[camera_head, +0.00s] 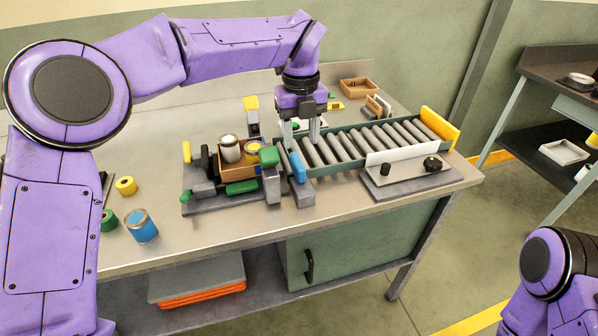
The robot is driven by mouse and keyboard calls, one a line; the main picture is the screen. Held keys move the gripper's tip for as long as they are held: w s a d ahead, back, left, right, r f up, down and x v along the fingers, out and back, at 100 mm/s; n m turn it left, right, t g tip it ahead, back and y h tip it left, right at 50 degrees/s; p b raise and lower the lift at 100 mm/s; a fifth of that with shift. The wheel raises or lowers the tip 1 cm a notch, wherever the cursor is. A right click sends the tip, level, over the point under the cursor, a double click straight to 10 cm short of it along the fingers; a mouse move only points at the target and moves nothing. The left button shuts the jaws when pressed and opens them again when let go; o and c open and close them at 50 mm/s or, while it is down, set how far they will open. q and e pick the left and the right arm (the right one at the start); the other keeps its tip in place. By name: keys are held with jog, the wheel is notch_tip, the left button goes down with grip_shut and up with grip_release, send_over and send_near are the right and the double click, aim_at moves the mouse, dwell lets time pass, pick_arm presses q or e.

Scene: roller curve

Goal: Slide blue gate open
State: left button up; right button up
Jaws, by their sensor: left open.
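The blue gate piece (298,168) stands upright on a grey block at the near left end of the roller conveyor (350,143). My left gripper (302,133) points down over the left end of the rollers, behind the blue piece and apart from it in the picture. Its two fingers are spread, and I see nothing between them. My right arm shows only at the lower right corner; its gripper is out of frame.
A wooden tray (235,171) with a white jar (230,148) and a yellow-topped can sits left of the gate. A green-topped grey post (270,175) stands close beside the gate. A white plate with black knobs lies along the conveyor's near side.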

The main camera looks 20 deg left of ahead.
aim_at(300, 165)
pick_arm(q)
notch_tip(300, 165, down, 10)
jog(key=shift+w+a+f+p, duration=0.15)
jog(key=shift+f+p, duration=0.1)
jog(key=shift+p, duration=0.3)
grip_shut()
